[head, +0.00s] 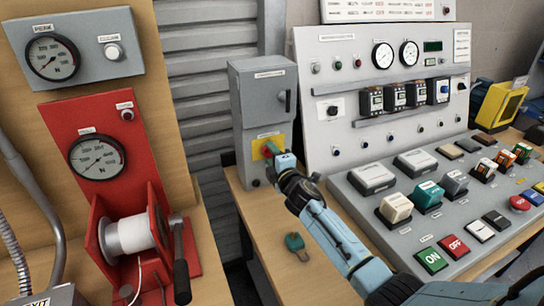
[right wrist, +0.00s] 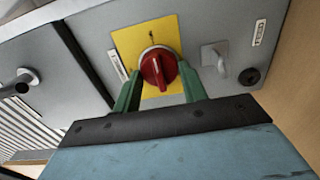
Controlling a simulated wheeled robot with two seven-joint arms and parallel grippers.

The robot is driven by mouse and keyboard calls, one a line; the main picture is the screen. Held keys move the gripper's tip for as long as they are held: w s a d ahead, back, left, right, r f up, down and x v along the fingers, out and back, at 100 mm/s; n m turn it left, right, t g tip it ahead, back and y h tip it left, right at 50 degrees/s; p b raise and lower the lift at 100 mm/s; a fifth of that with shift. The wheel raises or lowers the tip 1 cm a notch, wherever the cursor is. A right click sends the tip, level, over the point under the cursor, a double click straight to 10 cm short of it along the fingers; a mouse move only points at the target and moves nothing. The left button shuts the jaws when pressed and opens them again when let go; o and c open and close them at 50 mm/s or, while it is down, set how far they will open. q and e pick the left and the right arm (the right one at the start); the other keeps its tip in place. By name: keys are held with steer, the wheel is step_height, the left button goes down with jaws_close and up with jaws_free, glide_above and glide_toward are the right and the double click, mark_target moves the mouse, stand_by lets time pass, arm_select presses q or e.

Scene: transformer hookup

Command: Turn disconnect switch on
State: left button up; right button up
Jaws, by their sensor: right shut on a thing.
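The disconnect switch is a red rotary knob (right wrist: 158,68) on a yellow plate (right wrist: 135,42), low on the front of a grey box. In the head view the yellow plate (head: 257,151) shows, but my right gripper (head: 272,153) mostly hides the knob. In the right wrist view the green fingers of my right gripper (right wrist: 160,77) are on either side of the knob and shut on it. The knob's grip ridge points roughly up and down in that view. Marks on the plate are too small to read. My left gripper is not in view.
The grey box (head: 246,88) stands on a wooden table beside a sloped control panel (head: 345,190) with several buttons. A small teal object (head: 296,243) lies on the table under my right arm. A red winch stand (head: 100,140) is at the left.

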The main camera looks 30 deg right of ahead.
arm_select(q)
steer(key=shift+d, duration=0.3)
arm_select(e)
steer(key=o, duration=0.7)
steer(key=shift+c, duration=0.2)
steer(key=shift+o, duration=1.2)
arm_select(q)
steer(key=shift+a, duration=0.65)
arm_select(e)
steer(key=shift+o, duration=0.2)
steer(key=shift+s, duration=0.1)
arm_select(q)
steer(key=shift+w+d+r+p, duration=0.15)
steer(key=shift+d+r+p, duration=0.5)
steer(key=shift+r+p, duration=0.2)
arm_select(e)
steer(key=s, duration=1.3)
steer(key=shift+s+a, duration=0.15)
steer(key=shift+a, duration=0.25)
steer(key=shift+f, duration=0.1)
